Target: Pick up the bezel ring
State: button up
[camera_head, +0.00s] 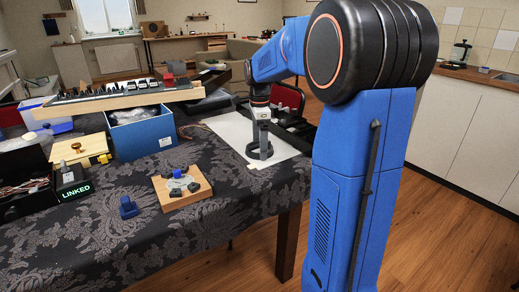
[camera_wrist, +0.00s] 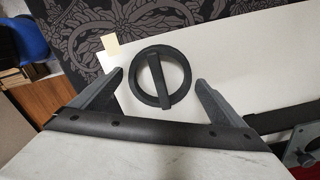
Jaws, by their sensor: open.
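The bezel ring (camera_wrist: 138,82) is a dark ring with a straight bar across its middle. It lies on a white sheet (camera_wrist: 225,50) on the table. In the wrist view the ring sits just beyond and between the fingertips of my gripper (camera_wrist: 158,80), which is open and empty. In the head view my gripper (camera_head: 263,156) points down at the white sheet, over the dark ring (camera_head: 251,152), and hides part of it. I cannot tell whether the fingers touch the ring.
A small blue part (camera_head: 128,207) lies nearer. A yellow square (camera_wrist: 110,41) is beside the ring. A dark rail (camera_wrist: 280,116) lies at the right.

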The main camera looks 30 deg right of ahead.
jog(key=c, duration=1.1)
